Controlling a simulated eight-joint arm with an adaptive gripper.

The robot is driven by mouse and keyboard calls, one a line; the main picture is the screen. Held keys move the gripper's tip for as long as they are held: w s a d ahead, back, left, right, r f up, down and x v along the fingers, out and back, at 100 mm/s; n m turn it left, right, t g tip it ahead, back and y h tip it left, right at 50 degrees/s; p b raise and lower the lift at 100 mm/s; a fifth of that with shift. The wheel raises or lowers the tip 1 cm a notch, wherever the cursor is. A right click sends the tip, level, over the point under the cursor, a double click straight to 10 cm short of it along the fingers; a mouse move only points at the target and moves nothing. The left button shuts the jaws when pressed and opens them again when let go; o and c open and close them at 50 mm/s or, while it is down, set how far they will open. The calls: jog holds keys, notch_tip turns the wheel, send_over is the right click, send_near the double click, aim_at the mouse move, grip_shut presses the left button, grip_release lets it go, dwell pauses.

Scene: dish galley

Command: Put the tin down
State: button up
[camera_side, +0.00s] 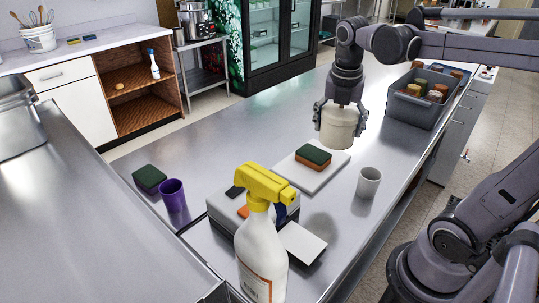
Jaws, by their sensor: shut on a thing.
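A cream-coloured round tin (338,128) is held between the fingers of my gripper (340,115). My gripper points down and is shut on the tin's sides. The tin appears to be above the steel counter (290,110), behind the white board with sponges; I cannot tell exactly how high it is. The tin's top is partly hidden by my gripper.
Sponges (313,155) lie on a white board (325,176). A grey cup (367,183), a purple cup (173,195), a green sponge (149,178) and a spray bottle (261,245) stand nearer. A grey crate (415,108) holds several jars. The counter left of the tin is clear.

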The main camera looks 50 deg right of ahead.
jog(key=w+a+f+n, duration=0.2)
jog(key=w+a, duration=0.1)
jog(key=w, duration=0.6)
jog(key=w+a+f+n, duration=0.2)
jog(key=w+a, duration=0.2)
jog(key=w, duration=0.5)
jog(key=w+a+f, duration=0.1)
jog(key=a+f, duration=0.1)
jog(key=a, duration=0.1)
jog(key=w+a+f, duration=0.2)
jog(key=a, duration=0.2)
jog(key=w+a+f, duration=0.1)
jog(key=a+f, duration=0.2)
jog(key=shift+w+a, duration=0.15)
jog(key=shift+w, duration=0.25)
jog(key=shift+f, duration=2.05)
jog(key=shift+f, duration=0.1)
jog(key=o, duration=1.2)
